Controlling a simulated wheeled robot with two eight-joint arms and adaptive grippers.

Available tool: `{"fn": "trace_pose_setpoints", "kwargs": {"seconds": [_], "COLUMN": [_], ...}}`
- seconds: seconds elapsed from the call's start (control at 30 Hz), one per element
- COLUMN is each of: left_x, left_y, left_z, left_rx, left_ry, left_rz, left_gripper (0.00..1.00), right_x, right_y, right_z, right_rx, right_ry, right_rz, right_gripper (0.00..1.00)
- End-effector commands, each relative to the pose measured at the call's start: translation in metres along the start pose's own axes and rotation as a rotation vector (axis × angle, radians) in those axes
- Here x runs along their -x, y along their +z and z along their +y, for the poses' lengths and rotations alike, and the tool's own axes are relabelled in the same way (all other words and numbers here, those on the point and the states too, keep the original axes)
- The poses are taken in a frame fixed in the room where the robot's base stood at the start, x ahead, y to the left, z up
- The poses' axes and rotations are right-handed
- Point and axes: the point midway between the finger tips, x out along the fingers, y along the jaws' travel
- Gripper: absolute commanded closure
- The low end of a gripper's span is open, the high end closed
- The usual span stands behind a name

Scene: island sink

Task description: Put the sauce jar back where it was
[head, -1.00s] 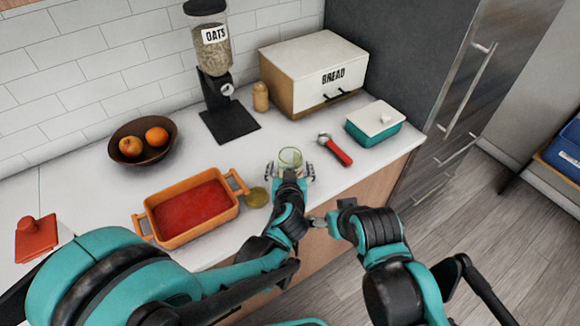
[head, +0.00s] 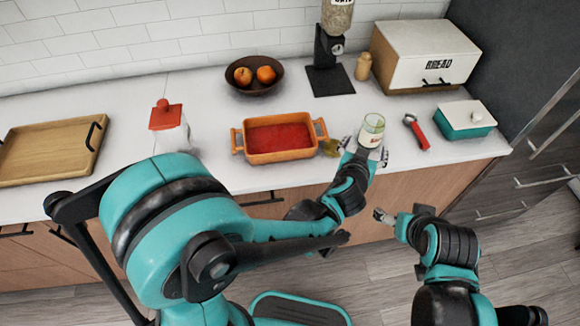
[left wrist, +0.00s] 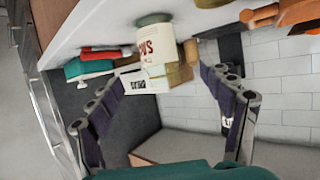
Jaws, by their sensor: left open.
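The sauce jar (head: 372,129) is glass with a pale label and a greenish rim, and stands on the counter near its front edge. My left gripper (head: 364,153) is open at the jar's near side; I cannot tell whether it touches. In the left wrist view the jar (left wrist: 154,40) appears upside down, just past and between the spread fingers of my left gripper (left wrist: 160,76). My right gripper (head: 383,216) hangs in front of the counter, away from the jar; its jaw state is unclear. A round gold lid (head: 331,148) lies left of the jar.
An orange dish (head: 280,155) of red sauce is left of the lid. A red-handled tool (head: 418,133) and teal butter box (head: 465,119) are right. Behind stand an oats dispenser (head: 330,60), shaker (head: 363,67) and bread box (head: 425,55). A wooden tray (head: 45,150) is far left.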

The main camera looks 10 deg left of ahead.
Motion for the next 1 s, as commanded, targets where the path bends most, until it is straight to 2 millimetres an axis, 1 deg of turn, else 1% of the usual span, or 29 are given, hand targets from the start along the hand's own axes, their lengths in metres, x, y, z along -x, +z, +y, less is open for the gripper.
{"fn": "trace_pose_setpoints", "kwargs": {"seconds": [0.07,0.13,0.17,0.23,0.27,0.3,0.37,0.4,0.47,0.5,0.6,0.7,0.73,0.83,0.9,1.0], "left_x": [0.003,0.010,0.015,0.031,0.040,0.053,0.076,0.092,0.117,0.134,0.172,0.201,0.207,0.222,0.228,0.230], "left_y": [-0.001,-0.003,-0.004,-0.004,-0.002,0.001,0.008,0.014,0.025,0.033,0.054,0.071,0.075,0.085,0.088,0.090], "left_z": [-0.010,-0.031,-0.043,-0.077,-0.093,-0.114,-0.142,-0.158,-0.179,-0.190,-0.207,-0.214,-0.215,-0.215,-0.214,-0.214], "left_rx": [0.002,0.006,0.008,0.015,0.019,0.026,0.036,0.044,0.058,0.068,0.092,0.112,0.116,0.127,0.130,0.130], "left_ry": [-0.015,-0.044,-0.060,-0.105,-0.125,-0.149,-0.179,-0.193,-0.208,-0.213,-0.210,-0.194,-0.189,-0.173,-0.164,-0.161], "left_rz": [-0.012,-0.040,-0.057,-0.110,-0.138,-0.177,-0.239,-0.279,-0.337,-0.374,-0.452,-0.508,-0.519,-0.545,-0.554,-0.559], "left_gripper": [0.20,0.20,0.20,0.20,0.20,0.20,0.20,0.20,0.20,0.20,0.20,0.20,0.20,0.20,0.20,0.20], "right_x": [0.000,0.000,0.000,0.000,0.000,0.000,0.000,0.000,0.000,0.000,0.000,0.000,0.000,0.000,0.000,0.000], "right_y": [0.000,0.000,0.000,0.000,0.000,0.000,0.000,0.000,0.000,0.000,0.000,0.000,0.000,0.000,0.000,0.000], "right_z": [0.000,0.000,0.000,0.000,0.000,0.000,0.000,0.000,0.000,0.000,0.000,0.000,0.000,0.000,0.000,0.000], "right_rx": [0.000,0.000,0.000,0.000,0.000,0.000,0.000,0.000,0.000,0.000,0.000,0.000,0.000,0.000,0.000,0.000], "right_ry": [0.000,0.000,0.000,0.000,0.000,0.000,0.000,0.000,0.000,0.000,0.000,0.000,0.000,0.000,0.000,0.000], "right_rz": [0.000,0.000,0.000,0.000,0.000,0.000,0.000,0.000,0.000,0.000,0.000,0.000,0.000,0.000,0.000,0.000], "right_gripper": [0.17,0.17,0.17,0.17,0.17,0.17,0.17,0.17,0.17,0.17,0.17,0.17,0.17,0.17,0.17,0.17]}}
